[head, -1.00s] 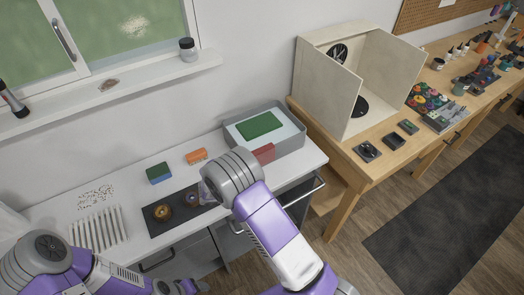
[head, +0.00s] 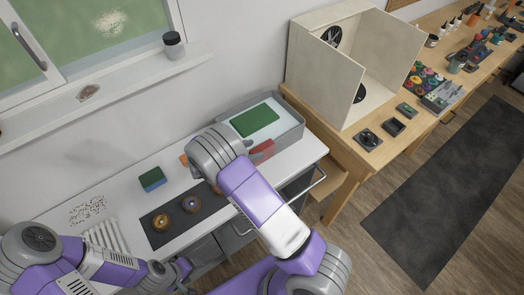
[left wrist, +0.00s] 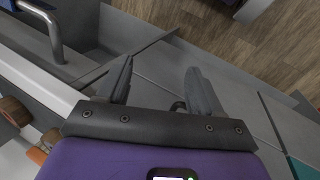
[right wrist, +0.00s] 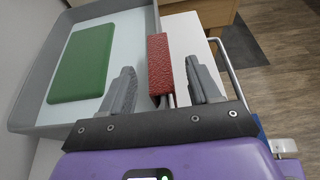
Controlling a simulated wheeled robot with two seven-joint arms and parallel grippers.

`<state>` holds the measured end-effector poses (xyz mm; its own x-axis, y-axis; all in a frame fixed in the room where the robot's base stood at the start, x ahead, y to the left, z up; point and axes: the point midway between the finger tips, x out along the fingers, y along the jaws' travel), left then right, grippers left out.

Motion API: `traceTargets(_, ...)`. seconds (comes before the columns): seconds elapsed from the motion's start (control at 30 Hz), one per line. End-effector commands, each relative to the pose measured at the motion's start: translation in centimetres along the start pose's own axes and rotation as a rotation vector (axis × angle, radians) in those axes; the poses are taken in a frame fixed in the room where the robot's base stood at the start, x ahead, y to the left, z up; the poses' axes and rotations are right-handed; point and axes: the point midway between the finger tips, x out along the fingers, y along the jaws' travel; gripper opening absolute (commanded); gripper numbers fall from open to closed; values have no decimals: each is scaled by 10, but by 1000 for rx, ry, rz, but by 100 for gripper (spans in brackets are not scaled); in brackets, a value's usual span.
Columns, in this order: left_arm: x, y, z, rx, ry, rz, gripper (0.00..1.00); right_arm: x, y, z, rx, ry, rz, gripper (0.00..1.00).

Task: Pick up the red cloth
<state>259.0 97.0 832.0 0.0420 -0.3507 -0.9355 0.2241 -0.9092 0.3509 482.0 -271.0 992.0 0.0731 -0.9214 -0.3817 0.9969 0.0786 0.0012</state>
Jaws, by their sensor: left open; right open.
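The red cloth (head: 262,151) is a small textured red piece at the front side of the grey tray (head: 291,140). In the right wrist view the cloth (right wrist: 160,62) lies ahead, in line with the gap between the fingers of my right gripper (right wrist: 160,68). That gripper is open and empty; whether its tips touch the cloth cannot be told. My left gripper (left wrist: 159,66) is open and empty, low by the counter's front, over grey drawer fronts and a metal handle.
A green slab (head: 255,121) lies in the tray. An orange block (head: 184,160) is partly hidden by my right wrist. A rail handle (right wrist: 230,65) runs along the counter's front.

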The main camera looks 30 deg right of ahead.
Motion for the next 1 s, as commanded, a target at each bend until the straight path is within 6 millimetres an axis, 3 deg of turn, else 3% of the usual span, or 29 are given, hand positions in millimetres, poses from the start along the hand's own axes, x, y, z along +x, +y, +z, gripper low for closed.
traceTargets(0.2, -3, 1, 0, 0, 1, 0, 66, 32, -2, 0, 0, 0, -2, 62)
traceTargets(0.43, -3, 1, 0, 0, 1, 0, 66, 34, -1, -1, 1, 1, 0, 62)
traceTargets(0.8, -3, 1, 0, 0, 1, 0, 66, 34, -1, -1, 1, 1, 0, 7)
traceTargets(1.0, -3, 1, 0, 0, 1, 0, 66, 34, -1, 0, 2, 1, 0, 6)
